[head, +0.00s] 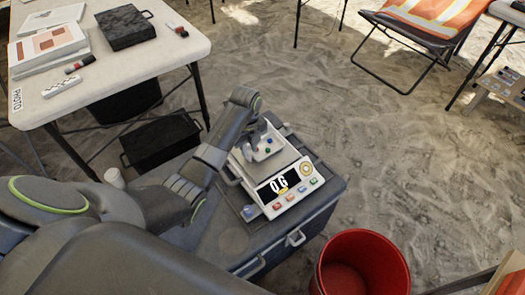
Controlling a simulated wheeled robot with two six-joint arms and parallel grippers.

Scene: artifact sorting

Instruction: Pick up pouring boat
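A small white tray-like dish, which looks like the pouring boat (272,153), sits on the weighing scale (288,196). A few small blue and green pieces lie in it. The scale stands on a dark grey case, and its display looks like it reads 0. My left arm reaches in from the left, and its gripper (260,133) points down at the boat's back left edge. The arm hides part of that edge. The fingertips are small and dark, so I cannot tell whether they touch or grip the boat. My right gripper is not in view.
The dark case (225,238) has latches on its front. A red bucket (362,262) stands on the sand at the lower right. A white table (150,62) with papers and a black box is at the upper left. A folding chair (425,30) is at the upper right. Open sand lies between.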

